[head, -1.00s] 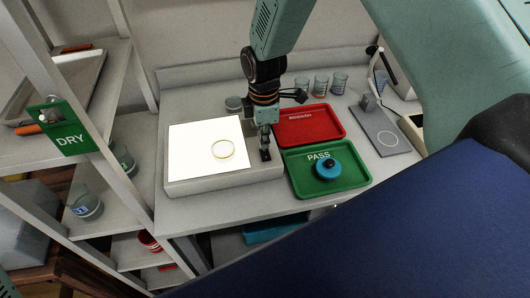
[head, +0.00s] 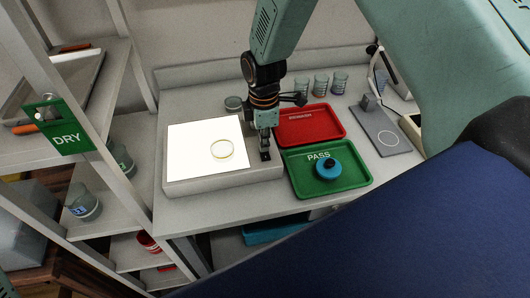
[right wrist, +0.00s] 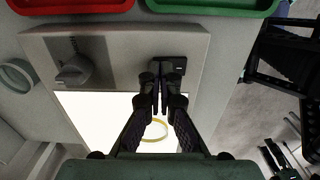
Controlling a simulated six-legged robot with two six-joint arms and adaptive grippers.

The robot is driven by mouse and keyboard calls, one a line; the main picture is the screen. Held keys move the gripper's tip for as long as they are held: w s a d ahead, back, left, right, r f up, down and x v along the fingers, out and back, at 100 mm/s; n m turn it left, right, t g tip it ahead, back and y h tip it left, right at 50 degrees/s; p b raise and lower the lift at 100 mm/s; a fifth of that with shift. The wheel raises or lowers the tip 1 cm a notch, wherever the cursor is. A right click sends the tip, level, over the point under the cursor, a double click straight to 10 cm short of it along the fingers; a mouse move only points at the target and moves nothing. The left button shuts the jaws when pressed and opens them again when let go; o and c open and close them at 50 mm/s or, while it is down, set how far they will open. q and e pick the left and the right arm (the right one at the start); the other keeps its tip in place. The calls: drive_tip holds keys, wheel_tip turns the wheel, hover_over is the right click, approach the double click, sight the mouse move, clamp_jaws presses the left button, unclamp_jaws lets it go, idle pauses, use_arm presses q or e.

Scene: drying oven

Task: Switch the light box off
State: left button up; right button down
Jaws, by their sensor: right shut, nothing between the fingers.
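The light box (head: 176,187) is a pale flat box on the bench, and its top panel (head: 190,135) glows bright white. A round clear dish with a yellowish rim (head: 222,149) lies on the panel. A black switch (head: 265,155) sits on the box's right-hand strip; in the right wrist view the switch (right wrist: 178,64) is near a grey knob (right wrist: 75,70). My right gripper (right wrist: 162,85) is shut and empty, its tips over the switch's near edge. I cannot tell whether they touch it. In the head view it (head: 264,142) points down there.
A green PASS tray (head: 350,181) with a blue round object (head: 327,168) and a red tray (head: 310,125) are right of the box. Several glass beakers (head: 320,84) stand behind. A grey device (head: 386,132) is at the right. A shelf with a green DRY sign (head: 66,138) stands left.

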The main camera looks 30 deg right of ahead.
drive_tip(key=shift+f, duration=0.25)
drive_tip(key=shift+r+p, duration=3.15)
drive_tip(key=shift+r, duration=0.5)
drive_tip(key=shift+f, duration=0.15)
